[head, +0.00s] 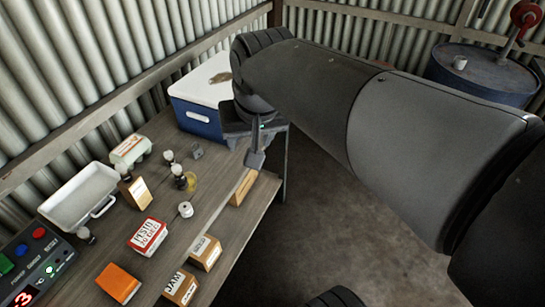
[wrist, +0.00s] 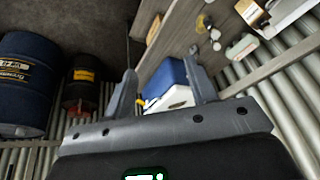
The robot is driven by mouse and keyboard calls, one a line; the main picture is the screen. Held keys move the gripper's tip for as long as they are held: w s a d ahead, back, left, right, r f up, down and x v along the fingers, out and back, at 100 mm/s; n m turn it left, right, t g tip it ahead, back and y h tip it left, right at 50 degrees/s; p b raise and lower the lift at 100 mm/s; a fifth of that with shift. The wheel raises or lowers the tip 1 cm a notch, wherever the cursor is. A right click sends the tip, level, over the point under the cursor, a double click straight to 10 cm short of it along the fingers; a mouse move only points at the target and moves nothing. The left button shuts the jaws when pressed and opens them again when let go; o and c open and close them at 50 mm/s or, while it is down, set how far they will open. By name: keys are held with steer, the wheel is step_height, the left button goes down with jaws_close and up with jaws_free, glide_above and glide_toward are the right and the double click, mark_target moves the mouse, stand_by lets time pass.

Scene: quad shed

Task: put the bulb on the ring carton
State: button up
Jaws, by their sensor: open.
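Several small bulb-like items with pale round tops and dark bases stand on the bench. One bulb (head: 180,172) is near the middle, and another bulb (head: 168,157) is just behind it. I cannot tell which one the task means. A red and white carton (head: 149,236) with large print lies nearer the front; it looks like the ring carton, but the print is not fully legible. My gripper (head: 256,158) is above the bench's right end, right of the bulbs and apart from them. In the wrist view its fingers (wrist: 162,64) are spread, with nothing held.
A blue cooler (head: 196,117) with a white lid stands at the bench's back end. A white tray (head: 77,197), egg carton (head: 130,150), orange box (head: 118,283), brown cartons (head: 205,253) and control box (head: 40,262) crowd the bench. A blue drum (head: 482,75) stands far right.

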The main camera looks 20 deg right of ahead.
steer(key=s+d+f+t, duration=0.1)
steer(key=s+d+f, duration=0.2)
steer(key=s, duration=0.5)
steer(key=shift+d+f+n, duration=0.4)
steer(key=shift+f, duration=0.35)
